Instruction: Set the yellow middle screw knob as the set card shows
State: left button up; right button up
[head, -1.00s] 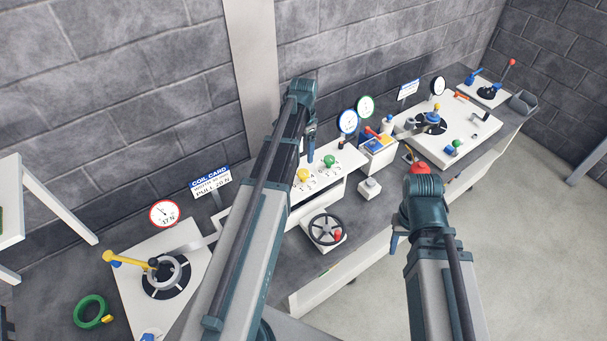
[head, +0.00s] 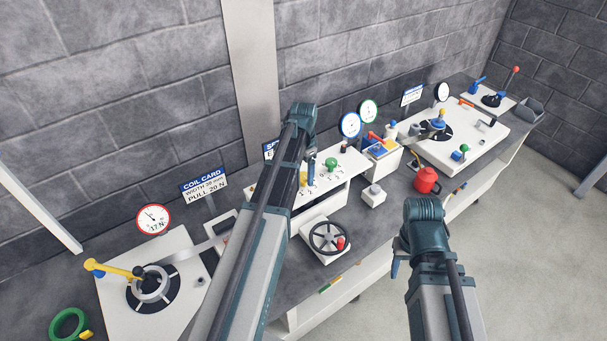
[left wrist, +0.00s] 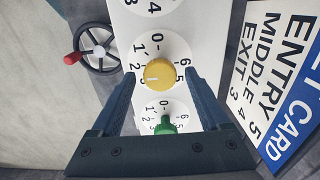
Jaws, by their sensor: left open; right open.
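The yellow middle screw knob (left wrist: 158,74) sits on a numbered white dial. Its white mark points left in the left wrist view, near the 2 or 3; I cannot read it exactly. My left gripper (left wrist: 160,98) is open, its fingers apart on either side of the yellow knob and holding nothing. In the head view this gripper (head: 311,162) is over the white rack, close to the yellow knob (head: 303,179). The set card (left wrist: 275,85) appears to read ENTRY 5, MIDDLE 4, EXIT 3. My right gripper (head: 395,264) is open and empty in front of the bench.
A green knob (left wrist: 166,125) is beside the yellow one, close to the gripper's base. A handwheel (head: 329,237) stands in front of the rack. Two round gauges (head: 350,125) stand behind it. A red pot (head: 427,180) is on the bench to the right.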

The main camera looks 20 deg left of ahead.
pick_arm(q)
grip_shut()
jog(key=shift+n, duration=0.4)
jog(key=n, duration=1.2)
jog(key=shift+n, duration=2.7)
